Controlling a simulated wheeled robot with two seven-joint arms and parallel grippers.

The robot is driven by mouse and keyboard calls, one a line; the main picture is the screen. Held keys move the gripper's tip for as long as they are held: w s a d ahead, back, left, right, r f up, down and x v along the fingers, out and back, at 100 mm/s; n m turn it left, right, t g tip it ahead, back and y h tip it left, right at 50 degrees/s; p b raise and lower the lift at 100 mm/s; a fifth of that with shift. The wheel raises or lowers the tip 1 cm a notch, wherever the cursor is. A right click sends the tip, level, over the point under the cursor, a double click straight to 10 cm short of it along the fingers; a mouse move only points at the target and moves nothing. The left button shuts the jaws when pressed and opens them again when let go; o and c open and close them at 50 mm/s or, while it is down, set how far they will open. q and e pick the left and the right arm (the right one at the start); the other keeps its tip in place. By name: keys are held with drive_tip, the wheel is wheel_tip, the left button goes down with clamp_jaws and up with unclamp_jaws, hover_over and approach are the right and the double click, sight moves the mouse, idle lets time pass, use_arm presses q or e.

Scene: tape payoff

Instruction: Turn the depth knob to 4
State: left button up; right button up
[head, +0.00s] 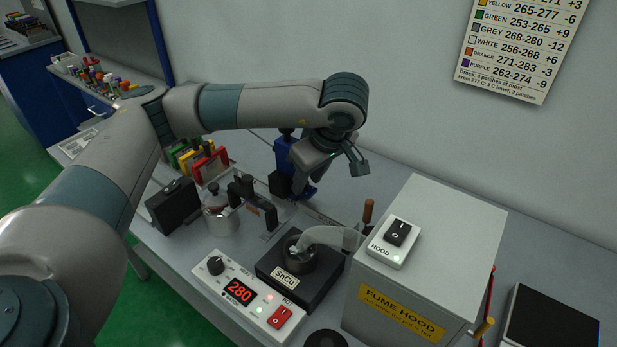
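I cannot make out a knob marked for depth; it may be hidden behind my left arm or too small to read. A blue upright device (283,158) stands at the back of the bench, partly covered by my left wrist. My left gripper (334,174) is just right of it, pointing down, with its fingers apart and nothing seen between them. Whether a finger touches the blue device I cannot tell. A black knob (215,265) sits on the white control box (236,303), which shows a red 280. My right gripper is out of view.
A grey fume hood (430,240) with a hood switch (398,233) stands at right. The SnCu solder pot (300,254) is beside it under a clear duct. A metal can (220,213), black case (173,207) and coloured frames (209,164) crowd the left.

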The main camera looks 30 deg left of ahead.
use_arm(q)
clamp_jaws()
drive_tip(key=shift+n, duration=0.3)
drive_tip(key=n, duration=0.1)
drive_tip(key=n+g, duration=0.1)
drive_tip(key=n, duration=0.1)
drive_tip(key=shift+w+d+r, duration=0.1)
drive_tip(key=shift+w, duration=0.15)
drive_tip(key=n+g, duration=0.1)
drive_tip(key=n, duration=0.2)
drive_tip(key=shift+w+g, duration=0.15)
drive_tip(key=shift+g, duration=0.15)
drive_tip(key=shift+n, duration=0.5)
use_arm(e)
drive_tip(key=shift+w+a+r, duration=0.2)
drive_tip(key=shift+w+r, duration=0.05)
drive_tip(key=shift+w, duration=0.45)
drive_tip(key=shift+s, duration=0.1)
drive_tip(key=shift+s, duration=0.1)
